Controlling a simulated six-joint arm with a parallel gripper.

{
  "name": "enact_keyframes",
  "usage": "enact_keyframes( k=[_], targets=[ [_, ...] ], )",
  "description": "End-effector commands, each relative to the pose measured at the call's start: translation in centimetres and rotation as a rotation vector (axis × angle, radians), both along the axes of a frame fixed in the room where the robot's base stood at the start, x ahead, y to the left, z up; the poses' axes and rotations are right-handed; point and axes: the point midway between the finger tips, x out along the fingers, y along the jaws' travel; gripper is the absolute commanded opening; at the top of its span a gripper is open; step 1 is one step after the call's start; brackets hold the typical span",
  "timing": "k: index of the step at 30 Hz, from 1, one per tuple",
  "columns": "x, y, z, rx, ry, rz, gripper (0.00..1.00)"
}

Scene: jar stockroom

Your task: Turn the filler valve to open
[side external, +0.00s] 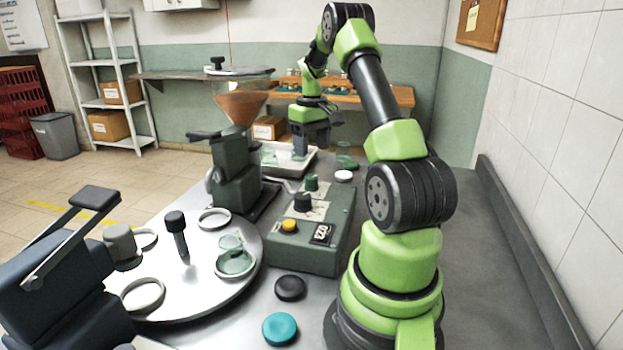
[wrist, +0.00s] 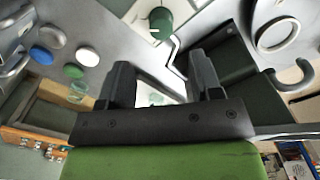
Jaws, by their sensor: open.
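The dark green filler (side external: 236,172) stands behind the turntable, with an orange-brown filled hopper (side external: 241,106) on top and a dark lever (side external: 205,135) sticking out to the left. The control box (side external: 315,238) has a green knob (side external: 312,184) and a black knob (side external: 303,202). A green knob-like cylinder with a white mark (wrist: 160,20) is ahead of the fingers in the wrist view. Which part is the valve, and its setting, I cannot tell. My gripper (side external: 311,150) points down behind the box, right of the filler. Its fingers are apart and empty in the wrist view (wrist: 163,82).
A pale tray (side external: 301,168) lies under my gripper. The turntable (side external: 205,285) holds rings and a glass jar (side external: 234,262). A black lid (side external: 290,288) and teal lid (side external: 280,329) lie in front of the box. A white lid (side external: 344,176) lies behind it. Bench space at right is clear.

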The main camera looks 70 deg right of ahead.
Motion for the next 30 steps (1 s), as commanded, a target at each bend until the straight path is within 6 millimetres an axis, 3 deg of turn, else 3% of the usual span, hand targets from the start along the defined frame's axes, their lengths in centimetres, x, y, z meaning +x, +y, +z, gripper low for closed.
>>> enact_keyframes(
  k=[13, 18, 26, 27, 30],
  targets=[
    [0.1, 0.1, -7.6, 0.002, -0.001, 0.000, 0.59],
    [0.1, 0.1, -8.9, 0.000, -0.004, 0.000, 0.59],
    [0.1, 0.1, -9.0, -0.001, -0.004, -0.001, 0.59],
    [0.1, 0.1, -9.0, -0.001, -0.004, -0.001, 0.57],
    [0.1, 0.1, -9.0, -0.001, -0.004, -0.001, 0.34]
  ],
)
